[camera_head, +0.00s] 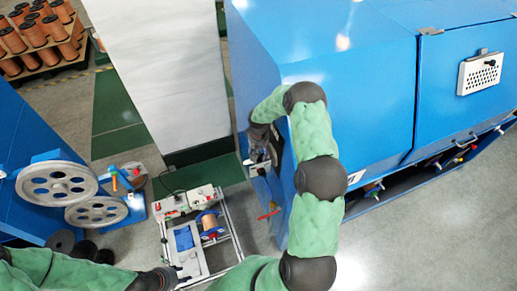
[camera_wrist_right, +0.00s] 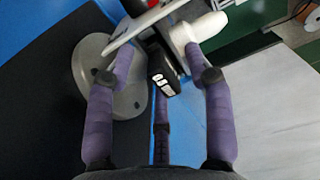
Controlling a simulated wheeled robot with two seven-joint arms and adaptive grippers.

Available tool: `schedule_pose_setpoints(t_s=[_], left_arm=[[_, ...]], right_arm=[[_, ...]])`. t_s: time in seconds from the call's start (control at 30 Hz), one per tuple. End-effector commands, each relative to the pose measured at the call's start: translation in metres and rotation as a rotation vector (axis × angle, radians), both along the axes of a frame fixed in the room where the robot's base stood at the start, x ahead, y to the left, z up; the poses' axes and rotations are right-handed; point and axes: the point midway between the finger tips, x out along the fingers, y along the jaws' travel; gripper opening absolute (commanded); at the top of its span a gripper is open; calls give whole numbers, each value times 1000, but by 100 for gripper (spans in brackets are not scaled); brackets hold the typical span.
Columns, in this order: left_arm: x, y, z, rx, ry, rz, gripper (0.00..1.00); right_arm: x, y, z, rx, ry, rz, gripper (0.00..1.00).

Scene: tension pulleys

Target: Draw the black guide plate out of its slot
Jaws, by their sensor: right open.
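My right gripper (camera_head: 260,165) is at the near left side of the big blue machine, its tip partly hidden by my arm. A grey round disc (camera_wrist_right: 112,75) lies behind the left finger, and a white rounded part (camera_wrist_right: 198,30) is at the right fingertip. I cannot make out the slot. My left gripper (camera_head: 170,279) is low in the head view, by the small bench frame; its fingers are unclear.
The blue machine (camera_head: 375,80) fills the right side. A metal bench frame (camera_head: 235,240) with a copper spool (camera_head: 209,222) stands below centre. Grey pulley wheels (camera_head: 57,183) are at left. A white column (camera_head: 160,70) rises behind. Open floor lies at lower right.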

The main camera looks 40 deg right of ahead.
Motion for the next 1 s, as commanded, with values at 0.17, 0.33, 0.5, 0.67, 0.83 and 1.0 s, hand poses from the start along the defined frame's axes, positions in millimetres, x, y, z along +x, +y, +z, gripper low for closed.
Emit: schedule_pose_setpoints(t_s=[0.17,0.33,0.5,0.67,0.83,1.0], left_arm=[[0,0,0,0,0,0,40],[0,0,0,0,0,0,40],[0,0,0,0,0,0,40],[0,0,0,0,0,0,40],[0,0,1,0,0,0,40],[0,0,2,0,0,0,40]], right_arm=[[0,0,-2,0,-1,0,53],[0,0,-2,0,-1,0,44],[0,0,-2,0,0,0,0],[0,0,-2,0,0,0,0],[0,0,0,0,0,0,0],[-1,0,3,0,1,0,0]])
